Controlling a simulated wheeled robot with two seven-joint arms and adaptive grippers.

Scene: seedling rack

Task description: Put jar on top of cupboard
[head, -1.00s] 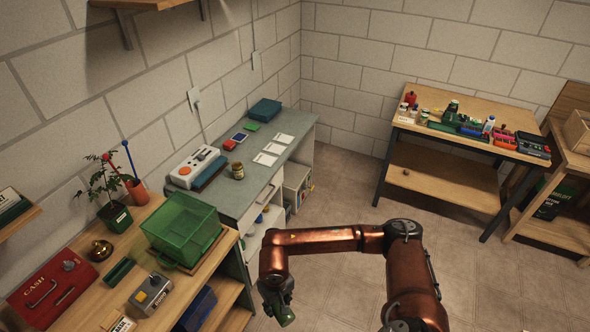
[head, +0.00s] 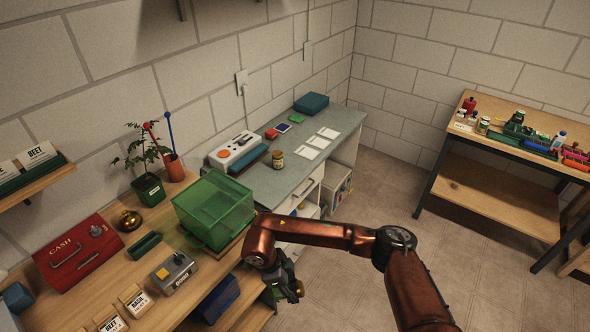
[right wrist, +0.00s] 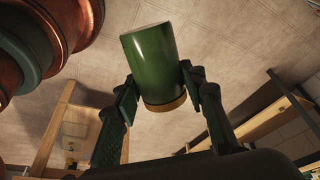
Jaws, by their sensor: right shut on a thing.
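A green jar with a tan lid (right wrist: 152,62) is between the fingers of my right gripper (right wrist: 160,92) in the right wrist view. The gripper is shut on it, with the lid end toward the palm. In the head view my right gripper (head: 284,286) hangs low beside the front of the wooden bench, and the jar is mostly hidden there. The grey-topped cupboard (head: 258,193) stands beyond it against the left wall, its top higher than the gripper. My left gripper is not in view.
The cupboard top also holds a white device (head: 236,150), white cards (head: 318,142) and a blue box (head: 311,103). A green translucent bin (head: 212,208) sits on the wooden bench (head: 192,296) close to my right arm. Bare top shows around the small jar.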

